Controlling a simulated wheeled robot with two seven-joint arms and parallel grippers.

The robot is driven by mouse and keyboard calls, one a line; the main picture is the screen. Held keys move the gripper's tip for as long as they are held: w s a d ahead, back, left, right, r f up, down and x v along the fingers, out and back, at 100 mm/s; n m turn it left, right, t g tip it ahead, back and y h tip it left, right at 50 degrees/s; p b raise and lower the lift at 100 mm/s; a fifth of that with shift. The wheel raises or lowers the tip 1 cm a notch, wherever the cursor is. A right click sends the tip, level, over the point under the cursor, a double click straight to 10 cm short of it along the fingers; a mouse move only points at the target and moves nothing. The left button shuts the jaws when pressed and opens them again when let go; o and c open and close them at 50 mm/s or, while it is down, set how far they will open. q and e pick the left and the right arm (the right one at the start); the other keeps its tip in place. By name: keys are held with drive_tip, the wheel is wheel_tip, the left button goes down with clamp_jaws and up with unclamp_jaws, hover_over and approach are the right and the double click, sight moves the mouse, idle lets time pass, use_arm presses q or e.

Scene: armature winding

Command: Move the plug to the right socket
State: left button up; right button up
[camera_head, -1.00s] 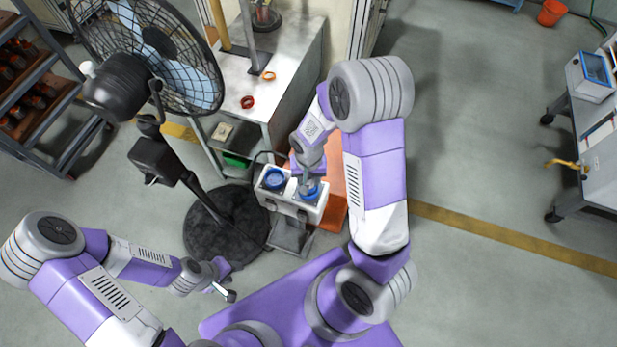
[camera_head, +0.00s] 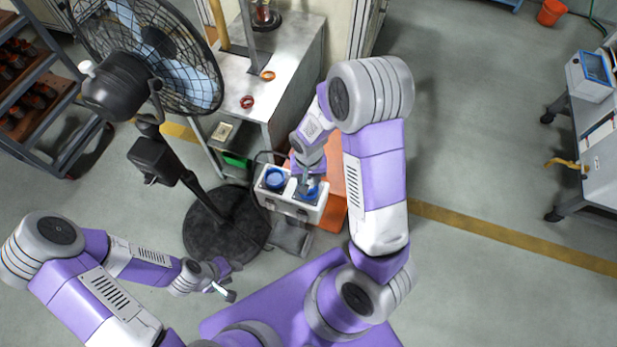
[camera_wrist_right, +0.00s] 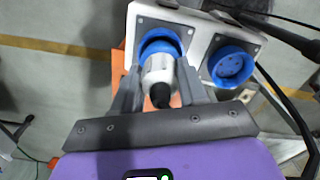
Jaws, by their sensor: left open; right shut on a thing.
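The white socket box (camera_head: 290,207) stands in the middle of the head view with two blue sockets. The left socket (camera_head: 274,178) is empty; its open face also shows in the right wrist view (camera_wrist_right: 231,66). My right gripper (camera_head: 308,183) is over the right socket (camera_head: 313,195), shut on the plug (camera_wrist_right: 158,68), a silver-white body with a black end. The plug is lined up with the blue ring of that socket (camera_wrist_right: 159,42) and hides its centre; how deep it sits cannot be told. My left gripper (camera_head: 224,283) is open and empty, low and left of the box.
A black fan (camera_head: 150,60) on a round base (camera_head: 226,225) stands left of the box. A metal bench (camera_head: 285,75) with small orange rings is behind it. An orange panel (camera_head: 335,205) lies beneath the box. Dark cables run beside the box.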

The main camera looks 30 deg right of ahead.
drive_tip(key=shift+f+b, duration=0.5)
drive_tip(key=shift+f, duration=0.1)
drive_tip(key=o, duration=0.8)
drive_tip(key=shift+o, duration=0.2)
drive_tip(key=shift+r, duration=0.1)
wheel_tip(320, 180, up, 11)
drive_tip(key=p, duration=0.9)
drive_tip(key=shift+f, duration=0.2)
drive_tip(key=s+a+f+n+y+b, duration=0.1)
drive_tip(key=s+a+f+y+b, duration=0.1)
drive_tip(key=s+a+f, duration=0.3)
drive_tip(key=s+a+f+n+y+b, duration=0.1)
drive_tip(key=s+a+f+y+b, duration=0.1)
drive_tip(key=s+a+f, duration=0.3)
drive_tip(key=a+f, duration=0.3)
drive_tip(key=f, duration=0.4)
drive_tip(key=shift+s+f+n+t, duration=0.2)
drive_tip(key=shift+s+n+t, duration=0.1)
drive_tip(key=shift+s+n, duration=0.1)
